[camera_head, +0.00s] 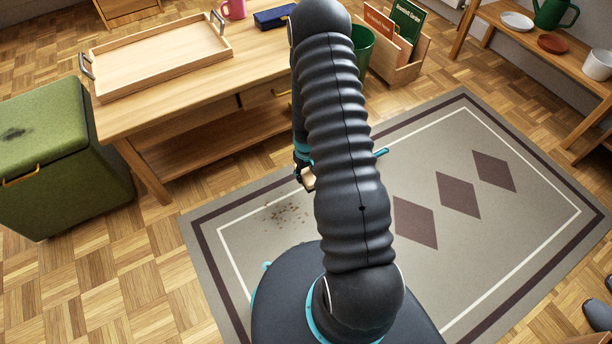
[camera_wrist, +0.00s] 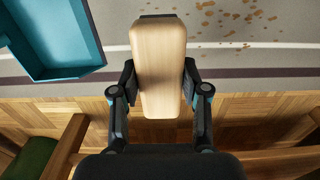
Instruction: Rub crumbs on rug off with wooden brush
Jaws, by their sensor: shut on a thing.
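My gripper (camera_wrist: 160,82) is shut on the wooden brush (camera_wrist: 158,50), one finger on each side of its pale wooden block. A dark strip shows at the brush's far end. The brush is partly visible in the head view (camera_head: 308,181), mostly hidden behind my arm. Brown crumbs (camera_wrist: 235,18) lie scattered on the rug, to the right of the brush in the wrist view. In the head view the crumbs (camera_head: 287,214) lie on the rug (camera_head: 345,180), left of my arm. I cannot tell whether the brush touches the rug.
A teal tray-like pan (camera_wrist: 62,72) is at the left of the wrist view. A wooden table (camera_head: 195,85) with a tray (camera_head: 160,62) stands behind the rug. A green bin (camera_head: 60,165) stands left. The rug's right side, with dark diamonds, is clear.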

